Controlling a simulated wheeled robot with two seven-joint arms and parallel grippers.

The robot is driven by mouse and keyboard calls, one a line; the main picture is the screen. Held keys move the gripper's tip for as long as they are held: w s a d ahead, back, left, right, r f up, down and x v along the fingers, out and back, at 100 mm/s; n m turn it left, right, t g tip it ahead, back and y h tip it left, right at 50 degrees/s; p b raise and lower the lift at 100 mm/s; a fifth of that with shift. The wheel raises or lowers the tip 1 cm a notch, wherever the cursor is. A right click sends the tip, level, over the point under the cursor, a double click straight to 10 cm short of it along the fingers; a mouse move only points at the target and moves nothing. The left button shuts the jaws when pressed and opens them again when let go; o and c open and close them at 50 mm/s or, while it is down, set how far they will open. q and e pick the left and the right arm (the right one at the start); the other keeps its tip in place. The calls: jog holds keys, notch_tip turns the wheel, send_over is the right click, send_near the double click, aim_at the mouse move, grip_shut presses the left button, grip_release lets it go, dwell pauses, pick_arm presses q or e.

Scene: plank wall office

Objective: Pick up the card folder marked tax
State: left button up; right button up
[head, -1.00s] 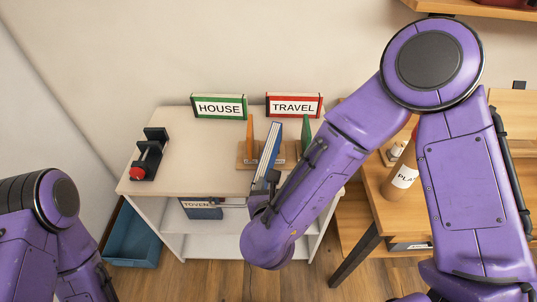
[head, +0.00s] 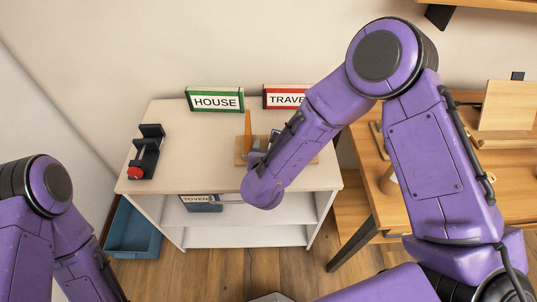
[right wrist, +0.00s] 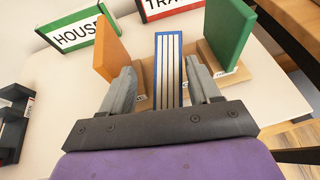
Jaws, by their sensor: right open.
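In the right wrist view a blue-edged folder (right wrist: 168,52) with pale stripes stands upright between an orange folder (right wrist: 117,50) and a green folder (right wrist: 229,33). All three stand in a wooden holder (right wrist: 148,72) with small labels that I cannot read, so I cannot tell which is tax. My right gripper (right wrist: 163,82) is open, one finger on each side of the blue folder; contact is unclear. In the head view the orange folder (head: 248,124) shows, while my right arm hides most of the blue and all of the green. My left gripper is out of view.
Green-framed HOUSE sign (head: 215,99) and red-framed TRAVEL sign (head: 284,97) stand at the back of the white shelf unit (head: 195,140). A black stand with a red part (head: 145,152) is at its left. A wooden desk (head: 385,205) is right, a blue bin (head: 132,232) lower left.

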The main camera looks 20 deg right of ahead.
jog(key=shift+s+r, duration=0.1)
jog(key=shift+s, duration=0.15)
jog(key=shift+c, duration=0.6)
jog(key=shift+w, duration=0.1)
grip_shut()
